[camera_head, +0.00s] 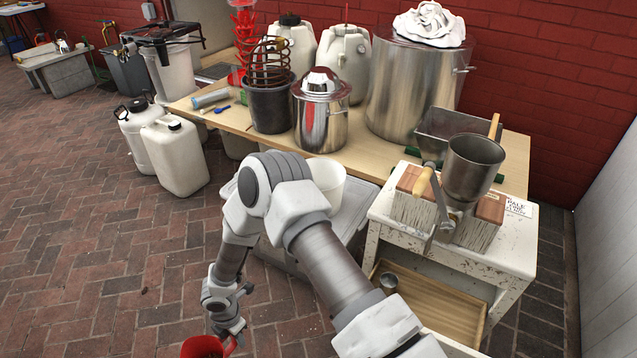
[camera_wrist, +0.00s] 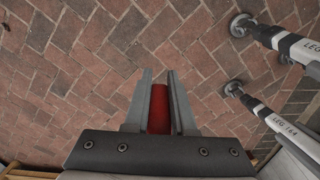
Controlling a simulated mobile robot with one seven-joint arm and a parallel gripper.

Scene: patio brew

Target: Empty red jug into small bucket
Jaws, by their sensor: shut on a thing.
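The red jug (camera_head: 203,347) is at the bottom edge of the head view, low over the brick paving and partly cut off. Something brown shows inside its opening. My gripper (camera_head: 232,332) is at the jug's right side. In the wrist view my gripper (camera_wrist: 159,80) is shut on a red part (camera_wrist: 159,110), which looks like the jug's handle. A small white bucket (camera_head: 333,183) stands behind my arm, which hides part of it. A dark bucket (camera_head: 269,108) holding a copper coil stands on the wooden table.
The wooden table (camera_head: 235,118) also bears a steel pot (camera_head: 320,115) and a large kettle (camera_head: 410,85). A white stand (camera_head: 480,250) with a grain mill (camera_head: 470,170) is at right. White jerrycans (camera_head: 175,155) stand at left. Open brick paving (camera_head: 100,260) lies at lower left. Metal legs (camera_wrist: 285,45) show in the wrist view.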

